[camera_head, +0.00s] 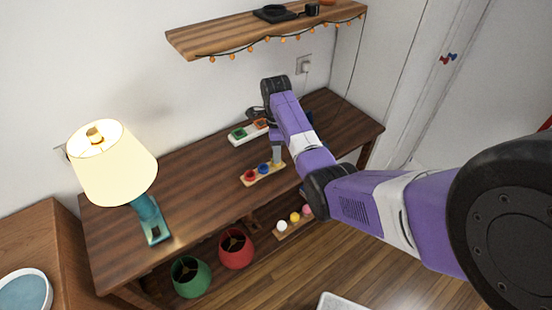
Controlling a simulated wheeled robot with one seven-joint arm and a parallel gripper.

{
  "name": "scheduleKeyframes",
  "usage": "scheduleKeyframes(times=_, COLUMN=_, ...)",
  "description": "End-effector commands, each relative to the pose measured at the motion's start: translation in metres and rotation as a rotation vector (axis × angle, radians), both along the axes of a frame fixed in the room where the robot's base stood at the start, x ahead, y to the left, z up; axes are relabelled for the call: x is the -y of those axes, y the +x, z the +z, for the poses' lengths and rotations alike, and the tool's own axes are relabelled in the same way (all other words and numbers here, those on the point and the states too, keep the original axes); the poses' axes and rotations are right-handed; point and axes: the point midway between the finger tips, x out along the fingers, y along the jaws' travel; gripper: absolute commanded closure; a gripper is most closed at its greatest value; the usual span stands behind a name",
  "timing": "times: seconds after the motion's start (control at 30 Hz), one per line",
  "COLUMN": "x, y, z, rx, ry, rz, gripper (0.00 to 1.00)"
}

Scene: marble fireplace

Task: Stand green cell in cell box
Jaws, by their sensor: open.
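A small white box (249,136) lies on the dark wooden table, left of my arm. A green piece (239,133) shows at its left end; it looks like the green cell in the cell box, but it is too small to tell whether it stands upright. An orange-brown piece (261,124) shows at or just behind the box's right end. My gripper (279,160) points down at the right end of a light wooden strip, right of and nearer than the white box. It is open; its fingertips are small and partly hidden, and I see nothing held.
The wooden strip (262,177) carries a red, a blue and a yellow piece. A lit lamp (149,216) stands on the table (185,180) at left. A shelf (230,36) hangs above. Green and red bins (235,249) and another strip with pieces are lower down.

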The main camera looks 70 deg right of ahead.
Motion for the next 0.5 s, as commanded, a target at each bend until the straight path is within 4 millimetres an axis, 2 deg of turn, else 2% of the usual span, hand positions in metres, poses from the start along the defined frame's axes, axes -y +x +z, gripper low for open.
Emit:
scheduleKeyframes(times=0.1, x=-0.0001, y=-0.0004, z=-0.0085, rx=0.0, ry=0.0, rz=0.0, gripper=0.52)
scheduleKeyframes(times=0.33, x=-0.0001, y=-0.0002, z=-0.0101, rx=0.0, ry=0.0, rz=0.001, gripper=0.52)
scheduleKeyframes(times=0.37, x=-0.0002, y=-0.0001, z=-0.0101, rx=0.0, ry=0.0, rz=0.001, gripper=0.55)
scheduleKeyframes(times=0.5, x=-0.0002, y=-0.0001, z=-0.0099, rx=0.0, ry=-0.001, rz=0.001, gripper=0.83)
